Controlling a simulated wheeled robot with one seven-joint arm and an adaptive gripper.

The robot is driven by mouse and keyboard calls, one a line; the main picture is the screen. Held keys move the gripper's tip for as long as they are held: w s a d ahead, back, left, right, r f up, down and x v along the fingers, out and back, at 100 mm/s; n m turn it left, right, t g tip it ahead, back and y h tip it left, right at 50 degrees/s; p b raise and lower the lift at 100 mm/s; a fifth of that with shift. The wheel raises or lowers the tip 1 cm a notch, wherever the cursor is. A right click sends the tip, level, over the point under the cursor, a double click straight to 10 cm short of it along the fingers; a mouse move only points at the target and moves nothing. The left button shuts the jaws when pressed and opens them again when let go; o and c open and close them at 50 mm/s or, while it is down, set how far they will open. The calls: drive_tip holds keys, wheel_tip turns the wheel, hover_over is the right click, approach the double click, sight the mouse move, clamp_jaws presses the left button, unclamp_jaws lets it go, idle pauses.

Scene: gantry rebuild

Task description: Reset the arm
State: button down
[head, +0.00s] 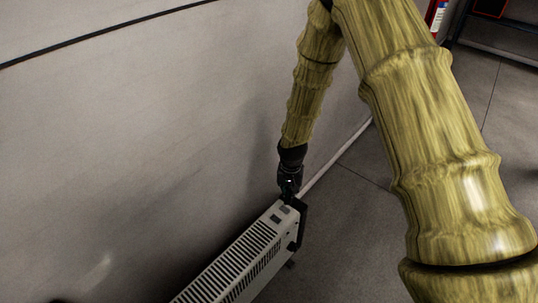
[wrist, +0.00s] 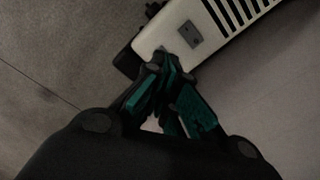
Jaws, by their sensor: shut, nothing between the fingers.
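My arm is textured like yellow-green bamboo and reaches down from the top of the head view. The fingertips overlap the heater's end panel in the picture, close to a small grey switch plate (wrist: 190,34). I cannot tell whether they touch it.
The white heater (head: 237,262) with black vent slots stands along a pale wall (head: 130,130). Its black end bracket (head: 300,222) is beside my gripper. Grey tiled floor (head: 345,240) is clear to the right. A red cylinder (head: 436,16) and dark rack (head: 490,45) are at top right.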

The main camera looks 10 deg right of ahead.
drive_tip(key=s+f+n, duration=0.1)
drive_tip(key=s+f, duration=0.4)
drive_tip(key=s, duration=0.4)
drive_tip(key=s+f+n, duration=0.1)
drive_tip(key=s+f, duration=0.5)
drive_tip(key=s, duration=0.3)
drive_tip(key=s+d+f+n, duration=0.2)
drive_tip(key=s+d, duration=0.1)
drive_tip(key=s, duration=1.5)
wheel_tip(320, 180, up, 22)
drive_tip(key=p, duration=2.1)
drive_tip(key=shift+s+d, duration=0.15)
drive_tip(key=shift+f, duration=0.1)
